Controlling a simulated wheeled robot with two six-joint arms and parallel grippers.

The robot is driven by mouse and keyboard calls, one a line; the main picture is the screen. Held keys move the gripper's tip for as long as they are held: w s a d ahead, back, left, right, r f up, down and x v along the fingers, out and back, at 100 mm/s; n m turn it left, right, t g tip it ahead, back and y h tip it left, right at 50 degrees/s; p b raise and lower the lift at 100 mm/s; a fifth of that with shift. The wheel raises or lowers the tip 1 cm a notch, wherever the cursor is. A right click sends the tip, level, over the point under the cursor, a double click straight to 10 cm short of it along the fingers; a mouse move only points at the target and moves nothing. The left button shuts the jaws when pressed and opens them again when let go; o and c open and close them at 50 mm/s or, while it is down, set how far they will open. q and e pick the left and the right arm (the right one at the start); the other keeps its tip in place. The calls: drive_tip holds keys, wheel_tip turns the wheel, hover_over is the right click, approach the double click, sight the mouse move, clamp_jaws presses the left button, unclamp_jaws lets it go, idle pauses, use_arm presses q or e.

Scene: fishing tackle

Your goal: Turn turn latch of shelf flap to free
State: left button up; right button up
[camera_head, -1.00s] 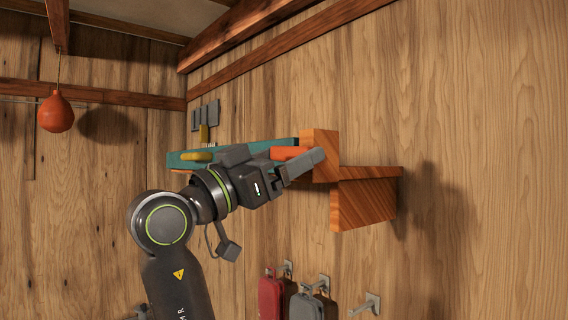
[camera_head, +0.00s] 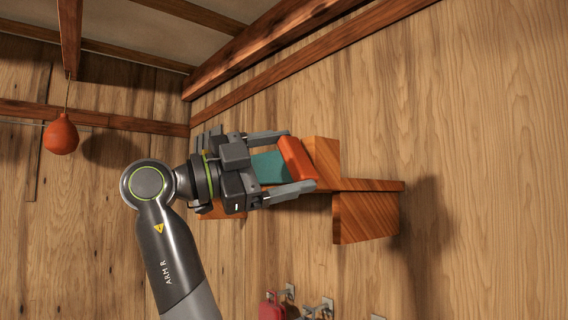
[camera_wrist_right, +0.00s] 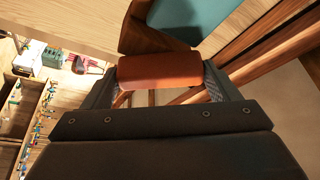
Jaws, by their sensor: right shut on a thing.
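The orange turn latch (camera_head: 294,158) is at the front of the wooden shelf (camera_head: 368,212), next to a wooden block (camera_head: 324,160). In the head view it stands steeply, leaning a little. My right gripper (camera_head: 300,160) is shut on it, one finger at its upper end and one at its lower end. In the right wrist view the latch (camera_wrist_right: 158,70) spans between the two fingers. The teal flap (camera_head: 269,168) shows behind the gripper, which hides much of it; it also shows in the right wrist view (camera_wrist_right: 190,16). My left gripper is not in view.
A red case (camera_head: 271,307) hangs on a wall hook below the shelf. An orange float (camera_head: 61,137) hangs at the left. The wooden wall right of the shelf is bare. The right wrist view shows a rack (camera_wrist_right: 35,115) with small colourful items at left.

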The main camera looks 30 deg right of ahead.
drive_tip(key=m, duration=0.1)
drive_tip(key=m+y+p, duration=0.1)
drive_tip(key=m, duration=0.2)
drive_tip(key=shift+r+g+y, duration=0.25)
drive_tip(key=shift+g+y, duration=0.05)
drive_tip(key=shift+w+m+y+p, duration=0.1)
drive_tip(key=shift+m+y+p, duration=0.65)
drive_tip(key=shift+m, duration=0.95)
drive_tip(key=o, duration=0.9)
